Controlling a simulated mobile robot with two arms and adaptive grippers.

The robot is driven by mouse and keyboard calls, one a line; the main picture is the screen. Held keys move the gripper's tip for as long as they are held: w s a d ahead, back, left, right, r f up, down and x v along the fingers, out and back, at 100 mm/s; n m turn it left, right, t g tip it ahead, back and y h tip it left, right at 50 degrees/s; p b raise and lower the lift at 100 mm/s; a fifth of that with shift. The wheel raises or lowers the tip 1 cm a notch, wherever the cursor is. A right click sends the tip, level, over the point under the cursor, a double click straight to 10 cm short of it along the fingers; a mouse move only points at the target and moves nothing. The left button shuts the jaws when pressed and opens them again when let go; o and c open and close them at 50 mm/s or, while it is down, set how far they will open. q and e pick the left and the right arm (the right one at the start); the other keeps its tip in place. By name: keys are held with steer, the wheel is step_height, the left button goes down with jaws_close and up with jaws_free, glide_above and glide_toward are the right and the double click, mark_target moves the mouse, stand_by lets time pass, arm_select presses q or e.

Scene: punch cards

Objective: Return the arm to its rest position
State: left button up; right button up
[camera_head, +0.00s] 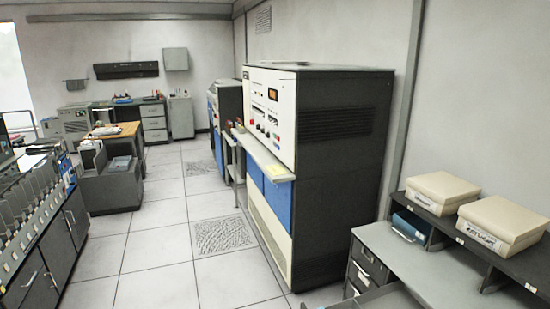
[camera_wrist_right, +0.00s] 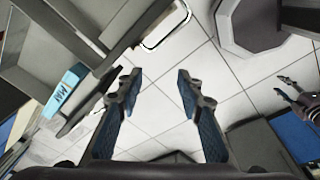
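My right gripper (camera_wrist_right: 157,82) shows in the right wrist view with its two blue-padded fingers spread wide apart. Nothing is between them, and tiled floor shows behind. At the right edge of that view, what looks like my left gripper (camera_wrist_right: 280,86) shows small, with its two dark fingers apart and nothing seen between them. Neither gripper shows in the head view.
A desk (camera_head: 425,262) with two beige boxes (camera_head: 443,192) (camera_head: 502,222) on its shelf stands at the right. A tall computer cabinet (camera_head: 335,170) stands beyond it. Grey cabinets (camera_head: 75,222) line the left. Tiled floor (camera_head: 160,245) between is clear. A blue binder (camera_wrist_right: 66,88) shows in the wrist view.

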steer(key=s+d+r+m+t, duration=0.1)
steer(key=s+d+r+m, duration=0.1)
steer(key=s+m, duration=0.6)
steer(key=s+d+r+m+t, duration=0.1)
steer(key=s+r+m, duration=0.15)
steer(key=s, duration=0.95)
step_height(320, 180, down, 33)
steer(key=s+g+b, duration=0.1)
steer(key=s+b, duration=0.1)
steer(key=b, duration=0.4)
arm_select(q)
step_height(320, 180, down, 10)
steer(key=w+b, duration=0.1)
steer(key=b, duration=0.3)
steer(key=shift+f+b, duration=0.25)
steer(key=shift+b, duration=0.05)
arm_select(e)
steer(key=s+d+f+g+h, duration=0.1)
steer(key=s+d+f, duration=0.2)
steer(key=s+f, duration=1.4)
step_height(320, 180, down, 4)
steer(key=shift+r+g, duration=0.15)
steer(key=shift+g, duration=0.15)
